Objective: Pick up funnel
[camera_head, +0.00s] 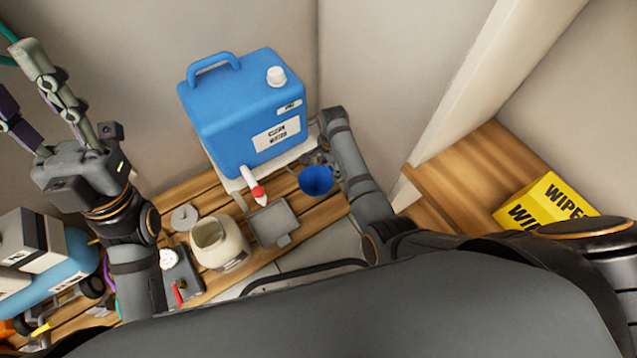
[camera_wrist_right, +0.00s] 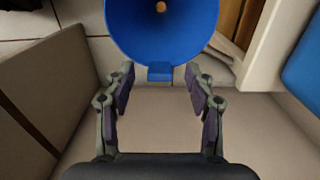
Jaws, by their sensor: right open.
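My left gripper (camera_head: 20,78) is open and empty at the upper left, far from the funnel.
A big blue jug (camera_head: 225,120) stands behind the funnel against the wall. A grey tray (camera_head: 273,222), a cream jar (camera_head: 220,245) and a round lid (camera_head: 183,217) are on the slatted wood. A yellow wipes box (camera_head: 545,203) lies at the right.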

